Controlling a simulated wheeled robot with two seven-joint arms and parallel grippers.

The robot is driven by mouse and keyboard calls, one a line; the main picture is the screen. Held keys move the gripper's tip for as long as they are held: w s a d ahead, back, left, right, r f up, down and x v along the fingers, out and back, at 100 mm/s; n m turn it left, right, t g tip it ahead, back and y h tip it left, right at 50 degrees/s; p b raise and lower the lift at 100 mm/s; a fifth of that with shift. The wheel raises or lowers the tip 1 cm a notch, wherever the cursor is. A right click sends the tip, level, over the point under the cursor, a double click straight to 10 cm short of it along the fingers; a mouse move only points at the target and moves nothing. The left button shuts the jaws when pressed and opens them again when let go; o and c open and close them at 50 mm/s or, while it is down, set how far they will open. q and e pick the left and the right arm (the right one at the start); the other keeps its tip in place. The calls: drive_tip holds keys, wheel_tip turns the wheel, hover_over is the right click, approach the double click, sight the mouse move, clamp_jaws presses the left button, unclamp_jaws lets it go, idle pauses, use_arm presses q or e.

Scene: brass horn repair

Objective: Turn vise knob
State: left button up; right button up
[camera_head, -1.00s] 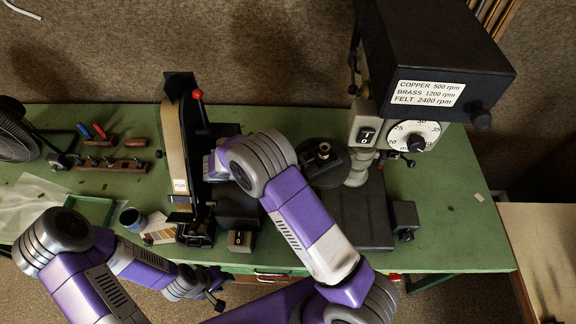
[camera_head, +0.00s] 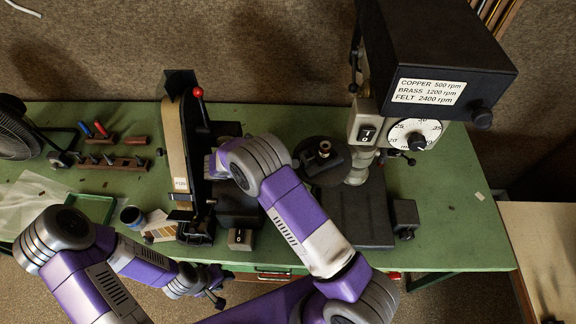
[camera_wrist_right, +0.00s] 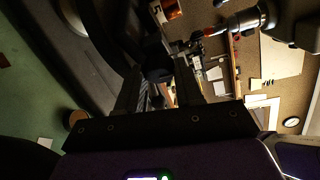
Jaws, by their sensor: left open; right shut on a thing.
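My right gripper (camera_wrist_right: 158,74) is shut on a dark thing between its two fingers. The wrist view is too dark to show whether this is the vise knob. In the head view, my right arm covers that hand and what it grips, beside the belt sander (camera_head: 180,150). A dark vise-like block with a brass-coloured piece (camera_head: 324,148) sits on the round table of the drill press, right of my right wrist. My left gripper (camera_head: 218,288) is open and empty near the front edge of the bench, well away from the block.
The drill press (camera_head: 435,50), with its speed dial (camera_head: 415,134), stands at the right. A fan (camera_head: 15,135), a wooden tool rack (camera_head: 115,163), a green tray (camera_head: 93,208) and a small cup (camera_head: 131,217) are on the left.

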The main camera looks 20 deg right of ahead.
drive_tip(key=o, duration=1)
drive_tip(key=shift+f, duration=0.1)
